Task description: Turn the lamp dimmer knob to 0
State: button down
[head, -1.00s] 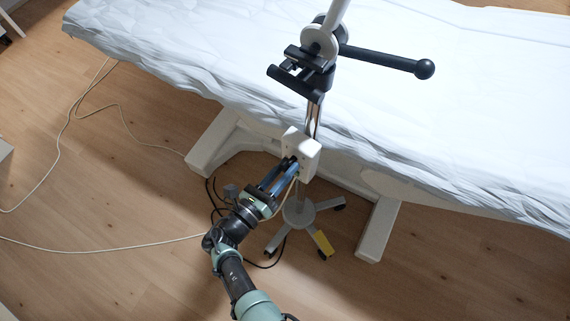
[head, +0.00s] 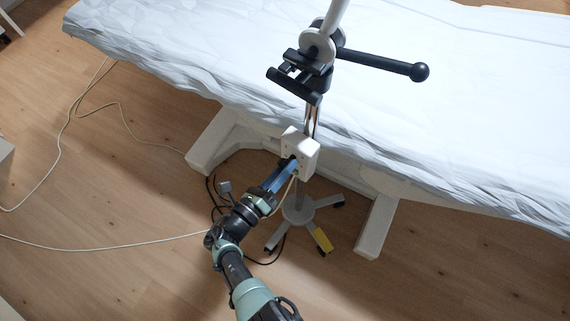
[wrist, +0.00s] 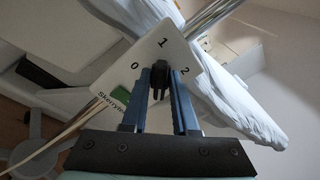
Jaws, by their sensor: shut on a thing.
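The lamp's white control box (head: 304,148) is on the stand's pole below the edge of the couch. In the wrist view its face (wrist: 147,50) is marked 0, 1 and 2, with a green part (wrist: 124,94) beside the printed name. The black dimmer knob (wrist: 160,67) stands at the middle of these marks, with its upper end towards the 1; its exact pointing is hard to tell. My gripper (head: 291,164) reaches the box from the lower left. In the wrist view its blue fingers (wrist: 160,82) are shut on the knob, hiding its sides.
The lamp stand's wheeled base (head: 299,211) is on the wooden floor below. A couch (head: 200,62) with a white cover is behind the pole. A black handle (head: 380,63) sticks out to the right above the box. Cables (head: 110,236) lie on the floor at left.

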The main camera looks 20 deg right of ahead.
jog(key=c, duration=0.7)
grip_release()
jog(key=v, duration=1.3)
jog(key=shift+f, duration=0.1)
